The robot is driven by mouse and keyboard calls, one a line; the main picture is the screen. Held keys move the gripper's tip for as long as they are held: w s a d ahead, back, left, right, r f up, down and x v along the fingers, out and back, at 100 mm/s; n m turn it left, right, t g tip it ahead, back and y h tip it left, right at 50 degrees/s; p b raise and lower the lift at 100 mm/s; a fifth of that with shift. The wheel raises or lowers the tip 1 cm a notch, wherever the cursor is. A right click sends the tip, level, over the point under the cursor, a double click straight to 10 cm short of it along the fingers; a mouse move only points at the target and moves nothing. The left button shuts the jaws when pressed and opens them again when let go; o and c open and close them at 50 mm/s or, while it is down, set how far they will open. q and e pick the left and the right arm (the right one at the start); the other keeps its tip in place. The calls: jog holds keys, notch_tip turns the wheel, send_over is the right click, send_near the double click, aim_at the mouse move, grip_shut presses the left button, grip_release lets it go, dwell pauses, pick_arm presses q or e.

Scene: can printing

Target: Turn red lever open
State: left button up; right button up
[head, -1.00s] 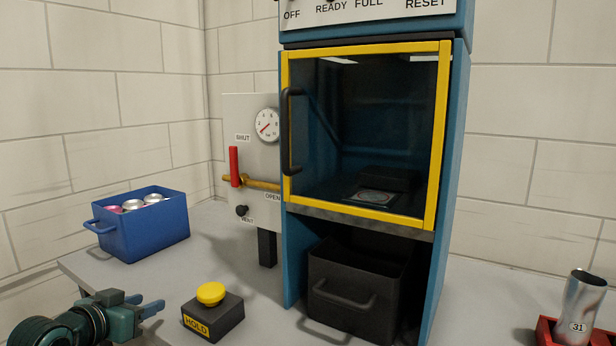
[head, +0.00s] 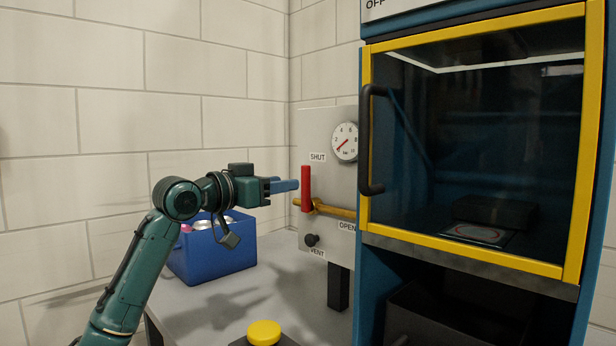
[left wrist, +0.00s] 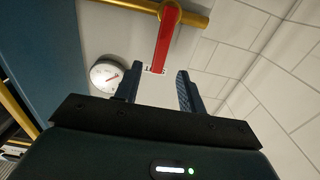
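The red lever (head: 306,188) stands upright on a brass pipe (head: 335,210) on the grey panel, with its free end up toward the SHUT label (head: 318,157). The OPEN label (head: 347,227) is lower right. My left gripper (head: 292,185) is just left of the lever in the head view, its blue fingers pointing at it. In the left wrist view the gripper (left wrist: 158,92) is open, and the lever (left wrist: 166,40) reaches toward the space between the fingers. Whether they touch it I cannot tell. My right gripper is not in view.
A pressure gauge (head: 345,142) sits above the lever and a black vent knob (head: 311,240) below. The blue cabinet with a yellow-framed door (head: 366,160) stands right. A blue crate of cans (head: 215,262) is under my left arm. A yellow button (head: 264,332) is in front.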

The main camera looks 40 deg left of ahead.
aim_at(303, 181)
pick_arm(q)
jog(key=w, duration=0.2)
jog(key=w+p, duration=0.1)
jog(key=w, duration=0.4)
jog(key=shift+w+d+p, duration=0.3)
jog(key=shift+w+p, duration=0.05)
jog(key=shift+p, duration=0.05)
grip_shut()
